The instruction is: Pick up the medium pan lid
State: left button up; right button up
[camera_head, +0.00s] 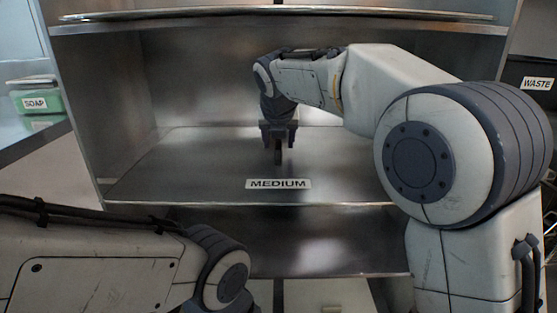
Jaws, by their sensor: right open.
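I cannot make out a medium pan lid in this view. The shelf (160,175) with the "MEDIUM" label (278,184) on its front edge looks bare apart from my gripper. My right gripper (278,158) points down at the middle of this shelf, behind the label. Its jaws are open and look narrow from here. I cannot tell whether its tips touch the shelf. My left arm lies across the lower left, and its gripper is out of view.
An upper shelf (90,27) is above, with the rim of a wide flat metal thing (280,12) on it. A lower shelf (320,245) is below. Metal side walls enclose the bay. A green soap box (40,102) is left; a "WASTE" label (537,84) is right.

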jog(key=shift+w+f, duration=0.45)
jog(key=shift+f, duration=0.1)
grip_shut()
dwell(0.9)
jog(key=shift+r, duration=0.2)
